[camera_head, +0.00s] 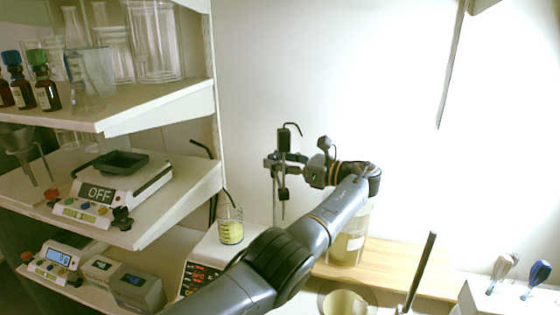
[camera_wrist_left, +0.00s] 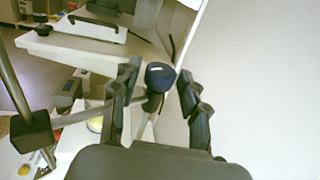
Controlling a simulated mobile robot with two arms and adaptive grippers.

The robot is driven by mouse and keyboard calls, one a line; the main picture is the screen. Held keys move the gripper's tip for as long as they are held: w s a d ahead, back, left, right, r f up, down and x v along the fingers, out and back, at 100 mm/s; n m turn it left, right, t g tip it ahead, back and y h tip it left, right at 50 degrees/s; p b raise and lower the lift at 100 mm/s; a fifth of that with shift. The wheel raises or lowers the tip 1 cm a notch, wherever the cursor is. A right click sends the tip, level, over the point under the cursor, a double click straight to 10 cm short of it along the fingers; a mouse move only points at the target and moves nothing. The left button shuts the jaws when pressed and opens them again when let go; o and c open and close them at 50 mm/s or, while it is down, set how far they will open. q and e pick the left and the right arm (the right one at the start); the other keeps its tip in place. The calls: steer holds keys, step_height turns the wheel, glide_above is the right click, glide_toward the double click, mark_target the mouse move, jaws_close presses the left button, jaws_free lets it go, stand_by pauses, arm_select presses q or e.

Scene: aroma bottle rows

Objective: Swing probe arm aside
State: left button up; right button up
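The probe arm has a black probe head (camera_head: 284,138) with a curled cable on top and a thin upright probe (camera_head: 283,207) hanging below it. In the left wrist view a dark rounded knob (camera_wrist_left: 160,76) with a white mark sits between my fingers. A grey rod (camera_wrist_left: 84,116) runs from near it to a black block (camera_wrist_left: 32,131) on an upright post. My left gripper (camera_head: 276,164) is at the probe arm, its fingers (camera_wrist_left: 157,90) apart either side of the knob with small gaps showing. My right gripper is not in view.
A beaker of yellow liquid (camera_head: 231,226) stands on a white device (camera_head: 207,252) with red displays. A large jar (camera_head: 347,240) stands behind my left arm on a wooden board (camera_head: 400,268). Shelves with glassware and scales (camera_head: 120,178) fill the left. A dark rod (camera_head: 422,265) rises at right.

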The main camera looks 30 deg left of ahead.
arm_select(q)
step_height(320, 180, up, 10)
stand_by(0.7)
